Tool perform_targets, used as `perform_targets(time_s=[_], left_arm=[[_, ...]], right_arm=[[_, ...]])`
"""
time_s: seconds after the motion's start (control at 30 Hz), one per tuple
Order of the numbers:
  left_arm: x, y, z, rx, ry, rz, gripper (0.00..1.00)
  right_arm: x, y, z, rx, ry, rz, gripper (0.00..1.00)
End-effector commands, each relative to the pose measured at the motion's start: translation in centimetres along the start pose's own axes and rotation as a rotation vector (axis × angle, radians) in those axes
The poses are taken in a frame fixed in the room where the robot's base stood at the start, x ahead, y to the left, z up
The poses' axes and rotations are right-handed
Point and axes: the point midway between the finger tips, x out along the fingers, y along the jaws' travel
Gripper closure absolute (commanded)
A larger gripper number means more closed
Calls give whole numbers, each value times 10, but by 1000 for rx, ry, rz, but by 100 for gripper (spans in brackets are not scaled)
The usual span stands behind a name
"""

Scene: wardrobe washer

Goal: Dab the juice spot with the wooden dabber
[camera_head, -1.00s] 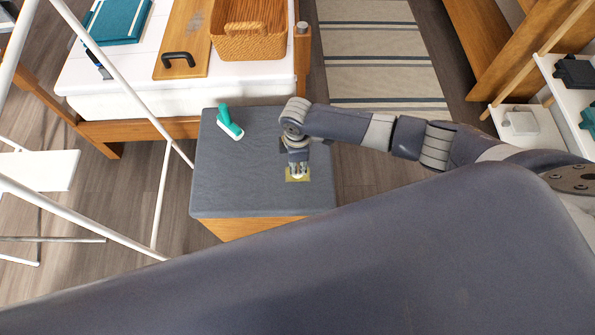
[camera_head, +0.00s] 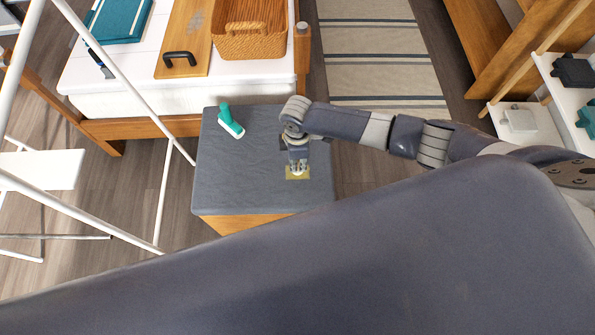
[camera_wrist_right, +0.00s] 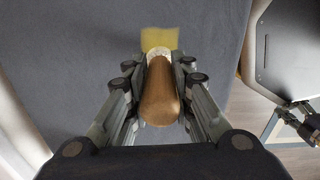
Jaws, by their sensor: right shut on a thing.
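My right gripper (camera_head: 297,167) is over the grey top of a low bench (camera_head: 230,180), shut on the wooden dabber. The dabber (camera_wrist_right: 161,92) shows in the right wrist view as a rounded brown handle with a pale tip between the fingers. The juice spot is a yellow patch (camera_head: 304,176) on the bench top, and it also shows just beyond the dabber tip (camera_wrist_right: 160,37). In the head view the tip overlaps the patch; I cannot tell whether it touches. What looks like my left gripper (camera_wrist_right: 306,124) shows small at the right edge of the wrist view, its fingers unclear.
White rack bars (camera_head: 110,70) stand at the left.

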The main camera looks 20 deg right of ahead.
Motion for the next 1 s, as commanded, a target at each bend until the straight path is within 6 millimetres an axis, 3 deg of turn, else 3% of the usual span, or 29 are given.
perform_targets(time_s=[0.07,1.0], left_arm=[[5,3,0,-1,1,3,60],[-2,2,-1,-5,1,2,60]], right_arm=[[7,0,0,1,0,0,100],[5,-1,0,1,0,0,100]])
